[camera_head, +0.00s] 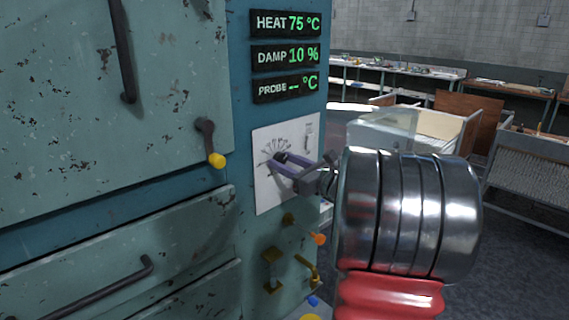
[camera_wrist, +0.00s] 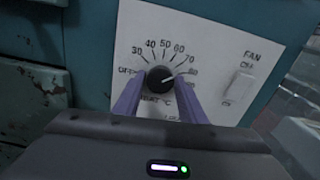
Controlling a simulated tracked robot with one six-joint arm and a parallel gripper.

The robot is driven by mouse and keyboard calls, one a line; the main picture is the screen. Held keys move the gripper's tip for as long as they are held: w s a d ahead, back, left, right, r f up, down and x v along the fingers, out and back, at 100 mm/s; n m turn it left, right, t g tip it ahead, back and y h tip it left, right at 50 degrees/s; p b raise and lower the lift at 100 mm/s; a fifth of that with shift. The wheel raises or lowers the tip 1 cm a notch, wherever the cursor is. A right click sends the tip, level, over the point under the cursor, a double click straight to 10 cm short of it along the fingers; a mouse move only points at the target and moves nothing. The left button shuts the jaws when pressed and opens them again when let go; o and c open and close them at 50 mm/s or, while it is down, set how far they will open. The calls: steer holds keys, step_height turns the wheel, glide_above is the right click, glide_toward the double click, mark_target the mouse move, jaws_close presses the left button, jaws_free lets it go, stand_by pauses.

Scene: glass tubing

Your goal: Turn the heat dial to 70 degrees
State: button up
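The heat dial (camera_wrist: 160,79) is a round black knob on a white panel, marked OFF and from 30 upward. Its white pointer leans right and slightly up, between the 70 mark and the one after it. The heat readout (camera_head: 288,22) shows 75 °C in green. My gripper (camera_wrist: 161,84) has its two purple fingers on either side of the dial, and the tips appear to touch its edges. In the head view, the gripper (camera_head: 284,163) reaches the panel from the right, and its fingers partly cover the dial.
A fan switch (camera_wrist: 240,87) sits right of the dial. Benches (camera_head: 398,70) stand far behind at the right.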

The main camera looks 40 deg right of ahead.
steer(key=c, duration=0.6)
steer(key=shift+c, duration=0.2)
steer(key=shift+n, duration=0.6)
steer(key=o, duration=1)
steer(key=shift+o, duration=0.2)
steer(key=s, duration=1.4)
steer(key=shift+d, duration=0.2)
steer(key=shift+w, duration=0.1)
